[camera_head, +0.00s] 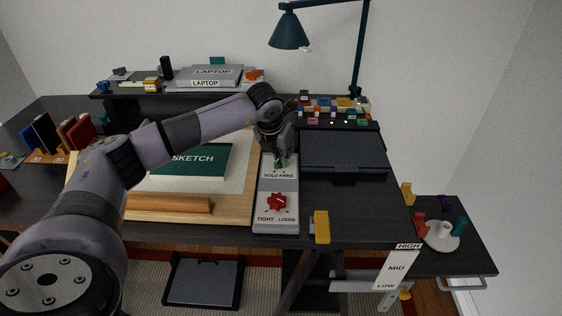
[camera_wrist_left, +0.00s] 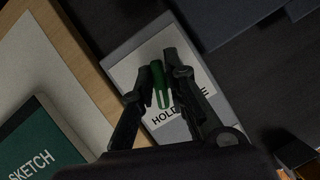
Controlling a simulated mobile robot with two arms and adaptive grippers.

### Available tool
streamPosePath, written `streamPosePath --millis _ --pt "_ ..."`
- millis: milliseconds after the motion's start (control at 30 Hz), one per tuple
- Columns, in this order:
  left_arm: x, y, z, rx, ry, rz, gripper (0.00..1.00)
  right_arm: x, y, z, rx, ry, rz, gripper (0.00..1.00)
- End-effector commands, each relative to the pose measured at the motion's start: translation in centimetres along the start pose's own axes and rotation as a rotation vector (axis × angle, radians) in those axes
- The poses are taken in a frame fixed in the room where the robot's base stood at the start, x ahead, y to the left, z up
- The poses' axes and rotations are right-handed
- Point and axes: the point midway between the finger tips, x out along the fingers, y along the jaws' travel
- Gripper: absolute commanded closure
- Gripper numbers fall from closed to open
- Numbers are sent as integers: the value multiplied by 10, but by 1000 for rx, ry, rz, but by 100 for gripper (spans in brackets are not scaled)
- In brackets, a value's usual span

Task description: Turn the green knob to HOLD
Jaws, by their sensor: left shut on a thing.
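The green knob (camera_wrist_left: 159,84) sits on a grey panel (camera_wrist_left: 128,49) in the left wrist view. My left gripper (camera_wrist_left: 158,75) has its two dark fingers on either side of the knob and is shut on it. The printed HOLD label is partly covered by a finger, and the other word is mostly hidden. In the head view my left gripper (camera_head: 280,156) reaches down over the panel's far half, and only a little of the green knob (camera_head: 280,164) shows. The label below it reads HOLD and FREE. My right gripper is not in view.
A red knob (camera_head: 277,202) marked TIGHT and LOOSE is on the panel's near half. A wooden drawing board (camera_head: 247,190) with a green SKETCH sheet (camera_head: 205,160) lies left. A dark closed case (camera_head: 343,150) lies right. A lamp (camera_head: 289,32) stands behind.

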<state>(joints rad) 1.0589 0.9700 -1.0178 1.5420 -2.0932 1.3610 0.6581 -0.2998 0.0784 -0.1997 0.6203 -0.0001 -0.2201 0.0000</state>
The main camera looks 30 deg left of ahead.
Motion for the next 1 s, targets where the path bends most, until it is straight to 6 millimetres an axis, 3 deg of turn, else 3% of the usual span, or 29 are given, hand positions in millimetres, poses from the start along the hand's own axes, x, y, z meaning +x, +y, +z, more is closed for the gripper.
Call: streamPosePath --millis 300,867,900,1000 --pt "3 3 -3 118 9 -40 100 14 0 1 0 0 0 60" --pt "2 3 -2 145 9 -51 100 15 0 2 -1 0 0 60" --pt "2 4 -2 145 9 -51 84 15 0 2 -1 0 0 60" --pt "2 3 -2 145 8 -51 78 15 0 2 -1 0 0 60"
